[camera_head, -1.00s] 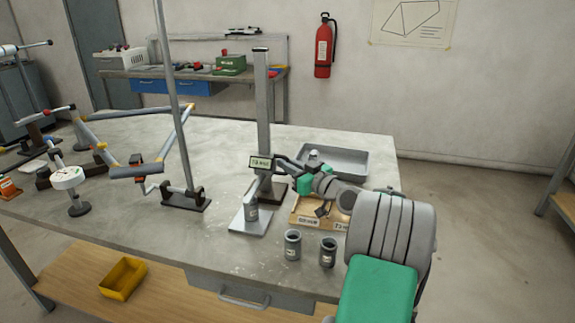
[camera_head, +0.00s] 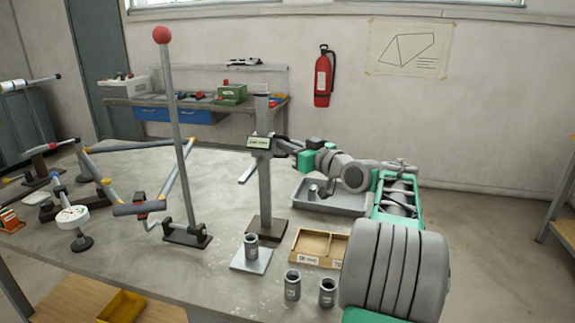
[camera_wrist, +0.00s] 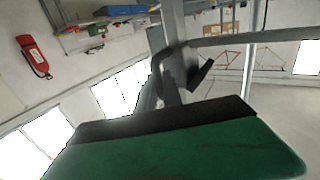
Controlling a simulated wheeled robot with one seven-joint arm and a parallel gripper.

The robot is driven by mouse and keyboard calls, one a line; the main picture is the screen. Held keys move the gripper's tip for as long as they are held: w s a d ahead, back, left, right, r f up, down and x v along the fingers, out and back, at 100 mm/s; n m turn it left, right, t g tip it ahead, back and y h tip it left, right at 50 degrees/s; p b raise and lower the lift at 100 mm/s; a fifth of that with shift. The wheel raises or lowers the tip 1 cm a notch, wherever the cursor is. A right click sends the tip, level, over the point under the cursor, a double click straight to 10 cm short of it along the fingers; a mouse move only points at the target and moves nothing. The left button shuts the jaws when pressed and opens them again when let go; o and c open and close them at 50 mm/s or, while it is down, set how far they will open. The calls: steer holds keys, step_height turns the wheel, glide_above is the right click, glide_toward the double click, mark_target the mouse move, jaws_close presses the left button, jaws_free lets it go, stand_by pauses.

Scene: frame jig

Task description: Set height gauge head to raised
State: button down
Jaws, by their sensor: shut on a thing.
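The height gauge stands on the bench, with an upright grey column (camera_head: 265,195) on a dark base (camera_head: 267,228). Its head (camera_head: 259,142) carries a small display and sits in the upper part of the column, well above the base. A thin flat arm (camera_head: 248,172) sticks out from the head to the lower left. My gripper (camera_head: 281,147) reaches in from the right and is shut on the head's right side. In the wrist view the grey column (camera_wrist: 174,25) rises beyond my gripper. The fingertips' exact contact is too small to tell.
A grey cylinder (camera_head: 251,246) stands on a pale plate (camera_head: 243,262) before the gauge. Two more cylinders, a wooden tray (camera_head: 303,261) and a grey metal tray (camera_head: 352,210) are to the right. A red-topped pole (camera_head: 175,120) and jointed tubes stand to the left.

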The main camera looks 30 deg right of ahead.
step_height(320, 180, up, 5)
steer(key=shift+p, duration=0.5)
steer(key=c, duration=1.8)
jaws_free()
steer(key=shift+f, duration=0.15)
steer(key=shift+o, duration=0.2)
steer(key=s+d+b, duration=0.1)
steer(key=s, duration=0.6)
steer(key=shift+s, duration=0.4)
